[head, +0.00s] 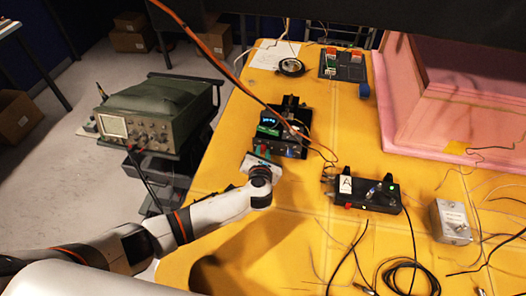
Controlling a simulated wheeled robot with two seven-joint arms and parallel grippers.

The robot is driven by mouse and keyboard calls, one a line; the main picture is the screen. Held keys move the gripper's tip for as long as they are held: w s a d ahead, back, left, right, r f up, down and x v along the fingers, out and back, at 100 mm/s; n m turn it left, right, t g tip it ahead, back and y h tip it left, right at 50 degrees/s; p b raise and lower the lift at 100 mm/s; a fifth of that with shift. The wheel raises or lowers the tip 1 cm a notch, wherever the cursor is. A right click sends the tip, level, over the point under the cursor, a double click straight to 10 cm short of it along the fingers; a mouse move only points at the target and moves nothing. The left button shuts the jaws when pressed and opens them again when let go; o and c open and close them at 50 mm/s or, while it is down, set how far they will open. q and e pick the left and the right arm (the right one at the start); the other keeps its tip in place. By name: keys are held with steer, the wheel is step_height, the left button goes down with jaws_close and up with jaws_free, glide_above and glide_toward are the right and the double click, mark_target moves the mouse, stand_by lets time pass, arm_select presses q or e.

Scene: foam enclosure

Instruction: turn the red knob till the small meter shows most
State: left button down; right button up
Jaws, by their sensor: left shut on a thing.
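A black instrument box (285,148) stands on the yellow bench, with a small lit display (270,120) and a green part at its upper left. The display is too small to read. My left gripper (262,155) is at the near left face of this box, shut on the red knob. The knob is mostly hidden by the fingers and hard to make out. My left arm reaches in from the lower left. My right gripper is out of view.
A black box labelled A (362,194) and a metal box (451,222) stand to the right, with loose cables around. A pink foam block (465,95) fills the upper right. A green oscilloscope (152,118) stands on a cart left of the yellow bench (300,222).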

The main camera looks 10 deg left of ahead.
arm_select(q)
steer(key=shift+a+n+h+p, duration=0.1)
steer(key=shift+n+h+p, duration=0.25)
steer(key=shift+n, duration=0.25)
steer(key=shift+n+h, duration=0.55)
steer(key=shift+n, duration=0.05)
steer(key=shift+a+n+h, duration=0.2)
steer(key=shift+n+h, duration=0.2)
steer(key=shift+n, duration=0.3)
steer(key=shift+f+n+h, duration=0.1)
steer(key=shift+n+h, duration=0.3)
steer(key=shift+n, duration=0.1)
steer(key=shift+a+f+n+h+b, duration=0.1)
steer(key=shift+n+h+b, duration=0.35)
steer(key=shift+n+b, duration=0.15)
steer(key=shift+a+f+n+h+b, duration=0.1)
steer(key=shift+n+h+b, duration=0.35)
steer(key=shift+n+b, duration=0.15)
steer(key=shift+s+n+t+h+b, duration=0.1)
steer(key=shift+n+t+h+b, duration=0.3)
steer(key=shift+n+b, duration=0.65)
steer(key=shift+a+h, duration=0.1)
steer(key=shift+h, duration=0.2)
steer(key=c, duration=1.3)
jaws_free()
steer(key=shift+r, duration=0.15)
